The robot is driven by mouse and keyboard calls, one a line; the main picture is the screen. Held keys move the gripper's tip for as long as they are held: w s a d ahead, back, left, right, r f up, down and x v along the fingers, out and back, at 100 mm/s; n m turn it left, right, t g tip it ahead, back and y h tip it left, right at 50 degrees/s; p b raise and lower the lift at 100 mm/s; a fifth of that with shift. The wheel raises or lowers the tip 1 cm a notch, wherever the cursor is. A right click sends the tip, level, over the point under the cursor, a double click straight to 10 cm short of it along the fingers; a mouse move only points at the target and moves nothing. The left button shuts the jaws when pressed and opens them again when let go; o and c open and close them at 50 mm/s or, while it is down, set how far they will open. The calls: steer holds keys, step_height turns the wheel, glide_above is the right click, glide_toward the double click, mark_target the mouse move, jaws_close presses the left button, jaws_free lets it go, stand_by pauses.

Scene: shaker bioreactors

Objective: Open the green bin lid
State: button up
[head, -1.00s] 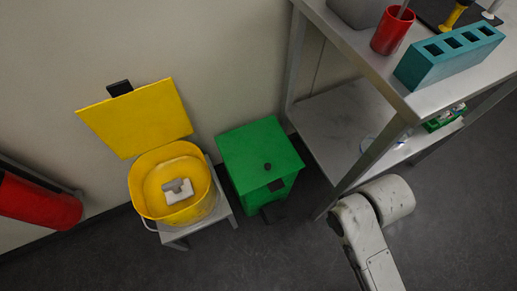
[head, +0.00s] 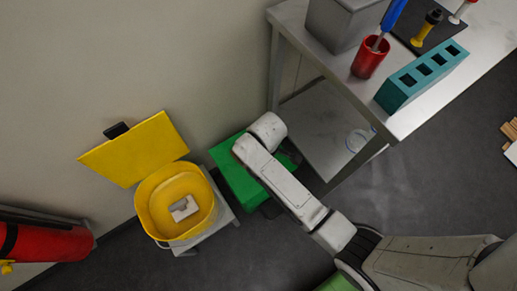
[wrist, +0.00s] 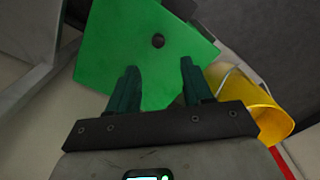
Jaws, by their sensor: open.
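The green bin (head: 238,184) stands on the floor between the yellow bin and the metal table. Its lid is shut, and my arm hides its right part in the head view. I cannot tell how far the fingertips are above the lid. The gripper's fingers are hidden in the head view.
A yellow bin (head: 152,205) with its lid raised stands on a grey stool (head: 222,212) to the left. A metal table (head: 425,118) stands right of the green bin, holding a red cup (head: 368,60) and a teal block (head: 402,86). A red cylinder (head: 45,243) is far left.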

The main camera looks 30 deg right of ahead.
steer(key=f+b, duration=0.1)
steer(key=f, duration=0.2)
steer(key=f+b, duration=0.1)
steer(key=f, duration=0.3)
steer(key=f+b, duration=0.1)
steer(key=f, duration=0.3)
steer(key=shift+w, duration=0.3)
jaws_close()
steer(key=shift+r, duration=0.1)
